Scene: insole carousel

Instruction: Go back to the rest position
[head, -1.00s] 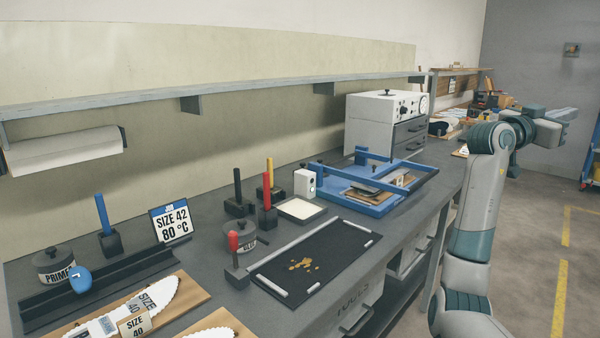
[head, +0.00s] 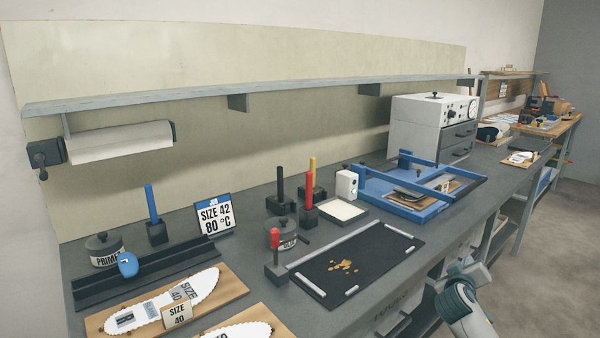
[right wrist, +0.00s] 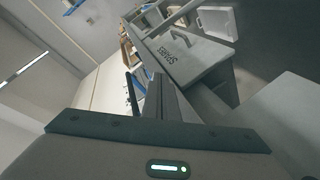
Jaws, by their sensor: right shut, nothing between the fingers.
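My right gripper shows in the right wrist view (right wrist: 160,98), its dark fingers together with nothing between them. It points toward a grey box front marked SPARES (right wrist: 178,52), clear of it as far as I can tell. In the head view, part of my right arm, teal and grey, shows low at the right, in front of the bench's front edge. It is away from the things on the bench top. I cannot make out the fingers there. My left gripper is in neither view.
The grey bench (head: 240,262) carries a black mat (head: 385,245) with yellowish scraps, a blue frame (head: 400,212), a white oven-like box (head: 412,128), pots, upright handled tools and wooden boards with white insoles. A shelf (head: 300,92) runs above. Floor at the right is clear.

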